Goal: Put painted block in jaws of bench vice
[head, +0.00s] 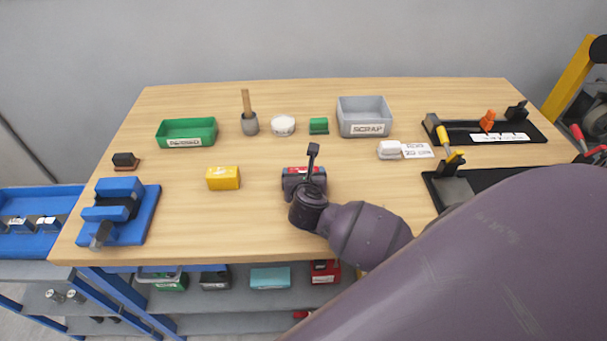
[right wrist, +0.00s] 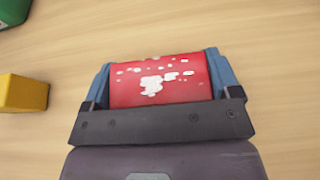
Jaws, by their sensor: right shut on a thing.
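The painted block is red with chipped white patches. In the right wrist view the block (right wrist: 150,82) sits between the two blue-grey fingers of my right gripper (right wrist: 163,74), which is shut on it. In the head view a red strip of the block (head: 306,170) shows at my right gripper (head: 303,178), over the middle of the table; I cannot tell whether it is clear of the tabletop. The blue bench vice (head: 119,188) stands at the table's left front, well left of the gripper. The inside of its jaws is hard to make out. My left gripper is not in view.
A yellow block (head: 223,178) lies on the wooden table (head: 270,225) between the gripper and the vice. A small dark block (head: 124,160) is behind the vice.

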